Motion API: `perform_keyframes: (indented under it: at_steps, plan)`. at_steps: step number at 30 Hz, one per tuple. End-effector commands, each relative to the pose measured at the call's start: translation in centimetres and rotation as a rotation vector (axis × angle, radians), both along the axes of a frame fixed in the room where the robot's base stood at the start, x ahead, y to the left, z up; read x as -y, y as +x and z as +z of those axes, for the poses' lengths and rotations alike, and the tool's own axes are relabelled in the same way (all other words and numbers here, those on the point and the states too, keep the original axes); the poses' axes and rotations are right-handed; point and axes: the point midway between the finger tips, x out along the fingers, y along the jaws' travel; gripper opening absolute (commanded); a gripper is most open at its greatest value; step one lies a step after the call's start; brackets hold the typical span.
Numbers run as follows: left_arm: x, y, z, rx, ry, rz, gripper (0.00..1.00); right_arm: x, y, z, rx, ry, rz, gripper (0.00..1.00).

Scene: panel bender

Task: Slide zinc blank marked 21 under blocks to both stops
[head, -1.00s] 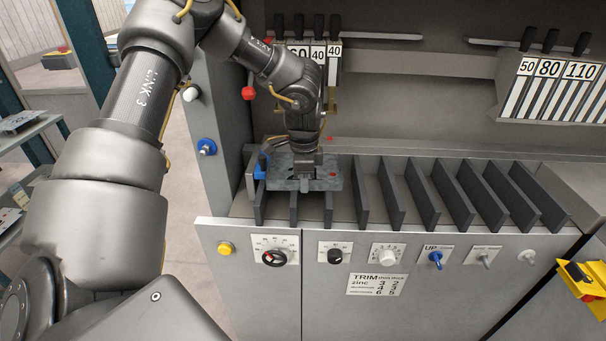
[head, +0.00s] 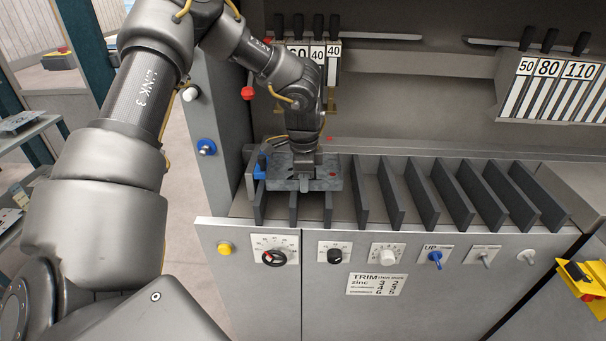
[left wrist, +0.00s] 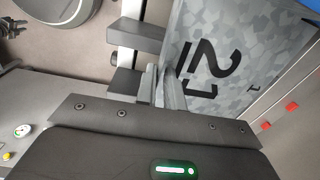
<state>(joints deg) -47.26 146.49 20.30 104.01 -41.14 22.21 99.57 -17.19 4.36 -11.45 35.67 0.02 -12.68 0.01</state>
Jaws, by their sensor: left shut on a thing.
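The zinc blank (head: 328,179), a mottled grey sheet, lies on the dark support bars at the left end of the machine bed. In the left wrist view the blank (left wrist: 232,50) shows the large black marking 21. My left gripper (head: 304,176) comes down over the blank from behind and is shut on it; its fingers (left wrist: 168,92) grip the blank's edge in the left wrist view. The blocks marked 60 and 40 (head: 316,58) hang above and behind the blank. A blue part (head: 260,172) sits at the blank's left edge. My right gripper is out of view.
Dark upright support bars (head: 421,195) run along the bed to the right, bare of any sheet. More blocks (head: 560,88) marked 50, 80 and 110 hang at upper right. Knobs and switches (head: 387,254) line the front panel. A red ball knob (head: 247,93) stands left of my wrist.

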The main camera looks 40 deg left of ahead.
Motion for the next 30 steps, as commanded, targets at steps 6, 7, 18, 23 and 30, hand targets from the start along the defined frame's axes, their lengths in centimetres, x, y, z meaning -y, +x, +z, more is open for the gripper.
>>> perform_keyframes:
  at_steps: [6, 7, 18, 23, 30]
  plan:
    - [0.5, -1.6, -2.1, -0.054, -0.019, -0.011, 0.00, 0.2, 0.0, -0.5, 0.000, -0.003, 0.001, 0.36]
    - [0.5, -1.6, -2.1, -0.054, -0.019, -0.011, 0.00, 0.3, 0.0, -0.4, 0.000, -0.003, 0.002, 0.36]
    - [0.5, -1.5, -0.3, -0.053, -0.018, -0.012, 0.00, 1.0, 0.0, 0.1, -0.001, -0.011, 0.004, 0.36]
    - [0.4, -1.6, 0.5, -0.053, -0.016, -0.010, 0.00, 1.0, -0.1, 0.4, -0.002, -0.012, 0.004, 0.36]
    - [0.6, -1.7, 0.8, -0.049, -0.012, -0.008, 0.00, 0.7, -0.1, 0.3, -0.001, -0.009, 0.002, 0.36]
